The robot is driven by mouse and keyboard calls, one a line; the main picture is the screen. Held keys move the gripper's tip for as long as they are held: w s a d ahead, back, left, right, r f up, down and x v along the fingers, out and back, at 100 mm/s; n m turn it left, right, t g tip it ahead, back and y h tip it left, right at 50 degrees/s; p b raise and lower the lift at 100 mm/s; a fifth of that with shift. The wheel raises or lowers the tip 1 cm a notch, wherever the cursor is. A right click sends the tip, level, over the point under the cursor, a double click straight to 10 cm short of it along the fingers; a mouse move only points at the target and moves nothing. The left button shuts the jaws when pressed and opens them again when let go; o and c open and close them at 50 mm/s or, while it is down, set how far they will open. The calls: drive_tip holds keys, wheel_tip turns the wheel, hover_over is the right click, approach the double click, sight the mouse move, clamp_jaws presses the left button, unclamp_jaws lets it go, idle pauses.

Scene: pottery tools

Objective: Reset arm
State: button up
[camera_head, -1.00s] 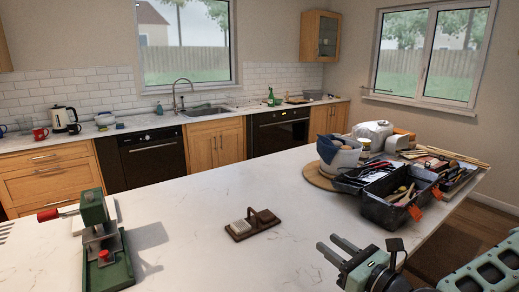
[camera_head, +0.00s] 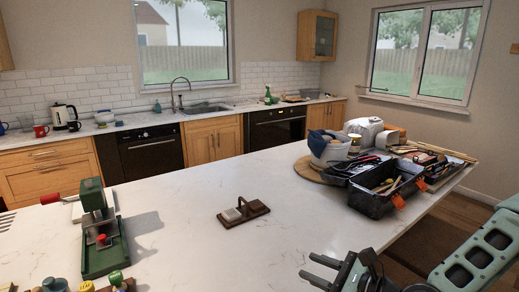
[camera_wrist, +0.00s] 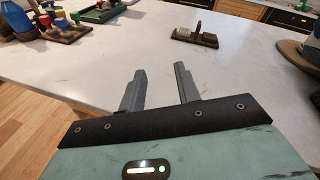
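My gripper (camera_head: 322,273) is at the lower right of the head view, near the front edge of the white marble counter (camera_head: 200,225). In the wrist view its two fingers (camera_wrist: 158,88) stand apart with nothing between them, so it is open and empty. The wrist view looks across the counter. A small brown wooden stand with a light block (camera_head: 243,212) lies on the counter, beyond the fingers and apart from them; it also shows in the wrist view (camera_wrist: 196,37).
A green press-like tool (camera_head: 100,235) stands at the left. A dark toolbox (camera_head: 385,190), a bowl with a cloth (camera_head: 330,150) and several tools crowd the right end. Colored-handled pieces (camera_wrist: 62,27) sit at the wrist view's upper left.

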drive_tip(key=s+a+f+n+g+h+b, duration=0.2)
drive_tip(key=s+f+n+g+h+b, duration=0.25)
drive_tip(key=s+f+n+g, duration=0.9)
drive_tip(key=s+d+r+n+t+h+b, duration=0.1)
drive_tip(key=s+d+r+n+h+b, duration=0.1)
drive_tip(key=r+n, duration=0.5)
drive_tip(key=s+d+r+n+t+h+b, duration=0.1)
drive_tip(key=s+r+n+h, duration=0.3)
drive_tip(key=n, duration=0.6)
wheel_tip(320, 180, up, 3)
drive_tip(key=shift+s+d+r+t+h+b, duration=0.15)
drive_tip(key=shift+s+d+t+h+b, duration=0.4)
drive_tip(key=shift+s, duration=0.7)
drive_tip(key=shift+a, duration=0.15)
